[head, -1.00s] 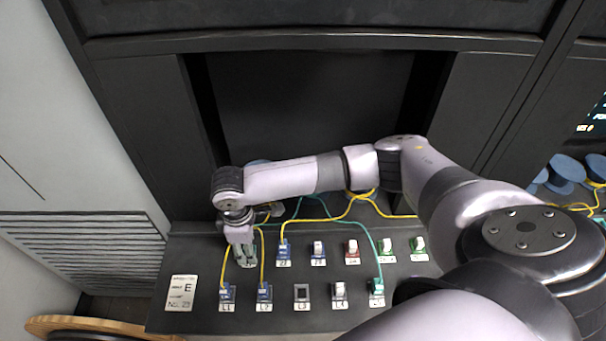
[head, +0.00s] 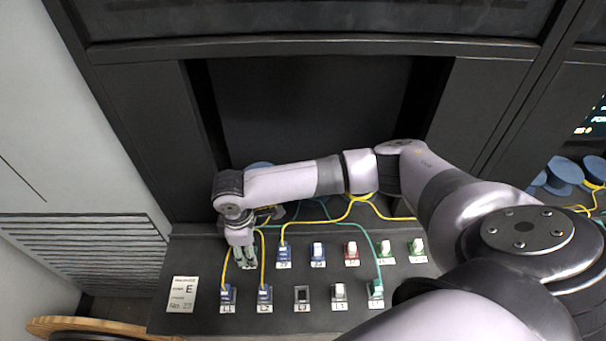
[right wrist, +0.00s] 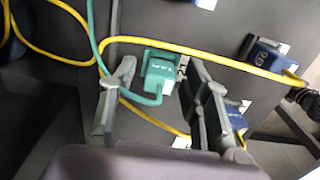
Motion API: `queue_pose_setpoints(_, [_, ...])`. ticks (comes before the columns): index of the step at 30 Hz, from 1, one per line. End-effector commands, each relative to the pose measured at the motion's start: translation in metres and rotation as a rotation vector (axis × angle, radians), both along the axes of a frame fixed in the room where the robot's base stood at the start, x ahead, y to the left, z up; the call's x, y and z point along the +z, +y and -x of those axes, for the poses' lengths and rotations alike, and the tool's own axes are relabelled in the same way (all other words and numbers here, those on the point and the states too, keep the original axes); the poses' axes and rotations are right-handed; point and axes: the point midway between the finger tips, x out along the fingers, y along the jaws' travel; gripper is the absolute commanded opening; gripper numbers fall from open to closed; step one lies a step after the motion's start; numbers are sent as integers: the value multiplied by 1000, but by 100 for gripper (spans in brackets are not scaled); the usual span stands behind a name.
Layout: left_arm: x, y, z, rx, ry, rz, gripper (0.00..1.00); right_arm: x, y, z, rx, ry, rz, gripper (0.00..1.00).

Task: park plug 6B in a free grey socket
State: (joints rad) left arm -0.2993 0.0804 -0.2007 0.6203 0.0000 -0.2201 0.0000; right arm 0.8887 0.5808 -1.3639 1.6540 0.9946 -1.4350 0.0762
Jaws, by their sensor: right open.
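My right gripper (head: 243,257) is over the left end of the panel's upper row, pointing down, and hides what is under it in the head view. In the right wrist view its open fingers (right wrist: 162,70) stand on either side of a teal plug (right wrist: 158,76) with a teal cable. The print on this plug is too small to read, so I cannot tell if it is 6B. A grey socket (head: 302,295) labelled L3, in the lower row, looks empty. My left gripper is not in view.
Blue plugs with yellow cables sit at L1 (head: 227,293) and L2 (head: 265,293). Another teal plug (head: 376,289) sits farther right in that row. A yellow cable (right wrist: 150,42) crosses near the gripper. Blue plugs (right wrist: 262,53) are close to its right finger.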

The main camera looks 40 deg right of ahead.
Motion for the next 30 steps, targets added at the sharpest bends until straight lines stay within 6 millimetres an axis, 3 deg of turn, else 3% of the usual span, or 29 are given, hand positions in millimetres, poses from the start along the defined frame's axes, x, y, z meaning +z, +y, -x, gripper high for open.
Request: queue_pose_setpoints(30, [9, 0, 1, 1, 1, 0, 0, -1, -1, 0, 0, 0, 1, 43])
